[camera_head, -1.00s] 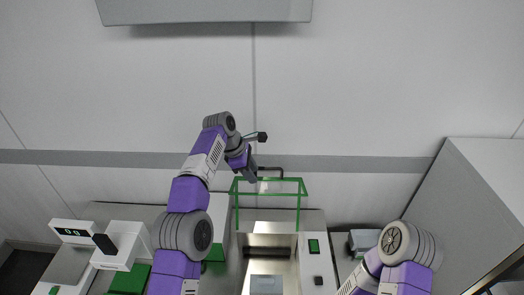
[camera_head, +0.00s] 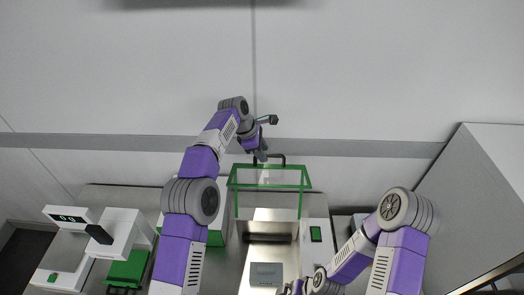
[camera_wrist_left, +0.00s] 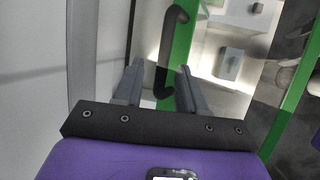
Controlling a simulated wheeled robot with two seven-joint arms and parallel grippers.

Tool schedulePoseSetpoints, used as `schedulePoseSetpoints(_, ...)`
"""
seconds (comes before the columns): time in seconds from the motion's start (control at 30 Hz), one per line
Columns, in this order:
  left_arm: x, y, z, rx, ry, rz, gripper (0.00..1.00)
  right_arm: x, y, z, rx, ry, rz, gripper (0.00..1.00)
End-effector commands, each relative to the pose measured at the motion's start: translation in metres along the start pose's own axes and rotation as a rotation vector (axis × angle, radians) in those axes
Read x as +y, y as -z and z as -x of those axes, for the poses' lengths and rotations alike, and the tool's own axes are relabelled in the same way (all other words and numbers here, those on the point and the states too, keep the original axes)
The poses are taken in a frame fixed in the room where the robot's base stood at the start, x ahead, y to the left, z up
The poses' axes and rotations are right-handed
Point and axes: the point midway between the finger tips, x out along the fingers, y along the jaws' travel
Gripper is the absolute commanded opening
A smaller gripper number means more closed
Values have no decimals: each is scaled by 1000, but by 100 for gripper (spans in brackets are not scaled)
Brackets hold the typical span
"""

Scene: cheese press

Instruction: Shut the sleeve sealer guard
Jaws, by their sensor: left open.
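The sleeve sealer guard (camera_head: 306,178) is a clear panel in a green frame, standing raised over the sealer (camera_head: 258,222). A black bar handle (camera_head: 276,156) is on its top edge. My left gripper (camera_head: 262,155) is open at this handle. In the left wrist view, the handle (camera_wrist_left: 164,60) passes between the two grey fingers of the left gripper (camera_wrist_left: 157,80), with the green frame (camera_wrist_left: 184,45) close beside it. I cannot tell whether the fingers touch the handle. My right arm comes in low at the right; its gripper (camera_head: 291,288) is partly cut off at the bottom edge.
A grey block (camera_head: 266,274) lies in front of the sealer's opening. A tall grey cabinet (camera_head: 480,190) fills the right side. The wall behind is bare.

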Motion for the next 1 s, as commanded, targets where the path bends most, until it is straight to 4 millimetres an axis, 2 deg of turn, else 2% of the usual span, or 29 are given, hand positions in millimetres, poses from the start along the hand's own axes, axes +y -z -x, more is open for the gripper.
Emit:
schedulePoseSetpoints(0.27,0,0,-2,0,0,0,40,0,0,0,-1,0,0,100)
schedulePoseSetpoints(0.53,0,0,-2,0,0,0,0,0,0,0,-1,0,0,100)
schedulePoseSetpoints(1.0,0,0,-1,0,-11,-5,0,2,0,-4,-1,0,0,100)
